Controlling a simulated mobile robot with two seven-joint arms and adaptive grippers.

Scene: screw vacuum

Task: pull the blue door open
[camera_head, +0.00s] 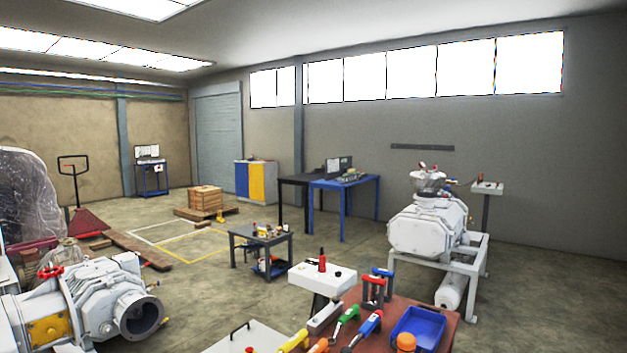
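A cabinet with blue and yellow front panels (256,183) stands against the back wall, left of centre. Its blue door (242,181) is on the left of the front and looks shut, and a yellow panel is beside it. The cabinet is far off and small, so a handle cannot be made out. A large grey-blue roller door (219,140) behind it to the left looks closed. Neither of my grippers is in view.
A brown table with tools and a blue tray (417,328) is close in front. White pump machines stand at left (100,300) and right (430,228). A small grey table (262,238) and pallet with boxes (205,200) stand mid-floor. Open floor lies between.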

